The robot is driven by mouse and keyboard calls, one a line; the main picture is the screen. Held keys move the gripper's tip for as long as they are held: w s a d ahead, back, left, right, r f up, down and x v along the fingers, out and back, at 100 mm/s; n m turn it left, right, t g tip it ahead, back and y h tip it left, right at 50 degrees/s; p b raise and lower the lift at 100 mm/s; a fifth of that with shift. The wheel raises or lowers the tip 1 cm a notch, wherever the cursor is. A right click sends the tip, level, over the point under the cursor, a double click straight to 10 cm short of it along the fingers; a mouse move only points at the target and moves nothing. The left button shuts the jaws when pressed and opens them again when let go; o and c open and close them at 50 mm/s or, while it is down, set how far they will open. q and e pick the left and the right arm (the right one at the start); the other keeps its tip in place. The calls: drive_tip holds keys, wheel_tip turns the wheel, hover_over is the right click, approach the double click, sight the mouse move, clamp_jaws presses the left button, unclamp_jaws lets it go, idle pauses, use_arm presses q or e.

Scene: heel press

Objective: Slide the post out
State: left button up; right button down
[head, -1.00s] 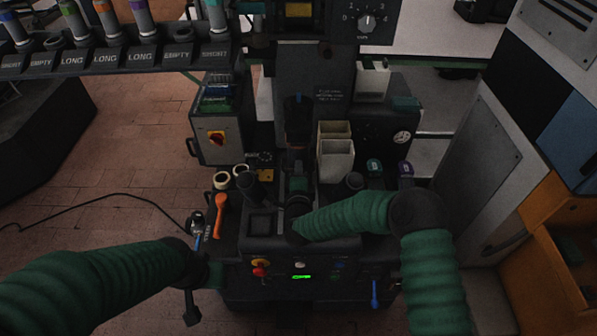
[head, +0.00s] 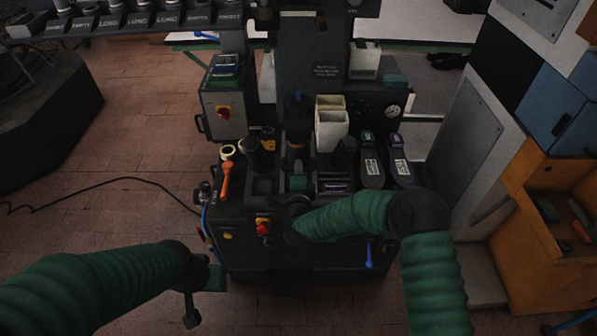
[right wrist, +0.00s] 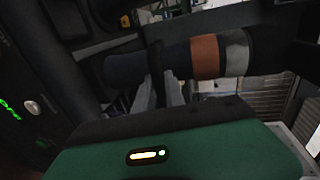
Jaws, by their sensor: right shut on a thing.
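The post (right wrist: 150,66) in the right wrist view is a dark cylinder with an orange-brown band and a grey band. It lies across the picture, its right end running towards dark parts. In the head view its brownish part (head: 297,144) shows just beyond my right gripper (head: 297,184), in the middle of the press (head: 320,185). My right gripper is shut on the post; one dark finger (right wrist: 156,62) crosses it in the wrist view. My left gripper (head: 203,290) hangs in front of the press at lower left, away from it; its jaws are not clear.
White bins (head: 331,130) and two shoe-like soles (head: 372,168) stand right of the post. An orange-handled tool (head: 227,180) and a red button (head: 263,228) are on the left. An orange cabinet (head: 530,190) is at right.

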drive_tip(key=shift+s+f, duration=0.2)
drive_tip(key=shift+f, duration=0.2)
drive_tip(key=c, duration=1.5)
unclamp_jaws()
drive_tip(key=shift+o, duration=0.5)
drive_tip(key=shift+r, duration=0.15)
drive_tip(key=shift+w, duration=0.1)
drive_tip(key=v, duration=1.7)
drive_tip(key=shift+p, duration=0.3)
drive_tip(key=shift+w, duration=0.1)
